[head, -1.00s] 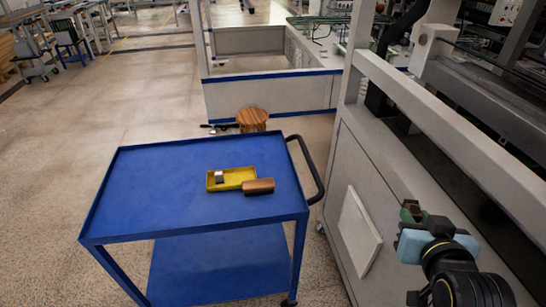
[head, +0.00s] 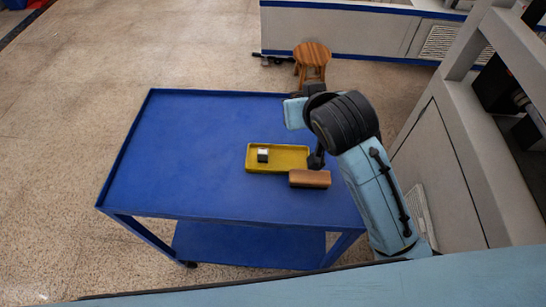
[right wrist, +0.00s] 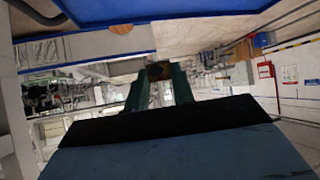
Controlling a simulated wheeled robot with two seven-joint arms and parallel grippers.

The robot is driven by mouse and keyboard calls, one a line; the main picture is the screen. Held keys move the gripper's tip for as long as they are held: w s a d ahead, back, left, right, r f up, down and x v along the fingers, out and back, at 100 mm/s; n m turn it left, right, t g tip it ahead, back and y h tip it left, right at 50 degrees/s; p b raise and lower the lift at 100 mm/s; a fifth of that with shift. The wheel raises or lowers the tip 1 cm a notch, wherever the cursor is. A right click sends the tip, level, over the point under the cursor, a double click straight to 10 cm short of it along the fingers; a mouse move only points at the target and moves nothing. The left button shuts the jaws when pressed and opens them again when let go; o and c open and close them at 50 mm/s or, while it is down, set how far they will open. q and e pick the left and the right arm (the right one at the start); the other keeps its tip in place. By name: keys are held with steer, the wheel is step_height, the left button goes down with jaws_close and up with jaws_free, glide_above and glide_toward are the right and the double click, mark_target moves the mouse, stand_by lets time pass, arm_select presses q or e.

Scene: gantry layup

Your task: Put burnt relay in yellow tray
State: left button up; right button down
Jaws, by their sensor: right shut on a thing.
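The yellow tray (head: 285,169) lies on the blue cart (head: 190,150) in the head view. A small silver-and-dark block (head: 263,155) sits in its left part. My right gripper (right wrist: 160,72) is shut on a small dark brown block (right wrist: 160,70), which looks like the burnt relay, between its green fingers in the right wrist view. My left gripper is not in view.
A brown, rounded block (head: 310,179) lies against the tray's front right corner. A wooden stool (head: 312,55) stands behind the cart. A grey machine frame (head: 450,150) stands close on the right. The cart's left half is clear.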

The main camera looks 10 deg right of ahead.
steer(key=w+a+f+m+g+h+b, duration=0.1)
steer(key=a+f+m+g+h, duration=0.15)
steer(key=a+g, duration=0.35)
steer(key=m+g+y+b, duration=0.4)
steer(key=m+g+y, duration=0.2)
steer(key=m, duration=0.8)
glide_above(289, 163)
steer(key=d, duration=0.2)
step_height(289, 163, down, 6)
steer(key=f, duration=0.3)
steer(key=f+b, duration=0.1)
steer(key=f, duration=0.2)
steer(key=f+b, duration=0.1)
steer(key=f, duration=0.1)
steer(key=shift+w+f, duration=0.3)
steer(key=shift+f, duration=0.45)
steer(key=c, duration=1.2)
jaws_free()
steer(key=shift+c, duration=0.2)
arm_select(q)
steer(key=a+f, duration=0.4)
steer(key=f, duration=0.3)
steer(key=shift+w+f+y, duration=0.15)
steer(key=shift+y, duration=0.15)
arm_select(e)
steer(key=shift+o, duration=0.3)
steer(key=shift+r, duration=0.1)
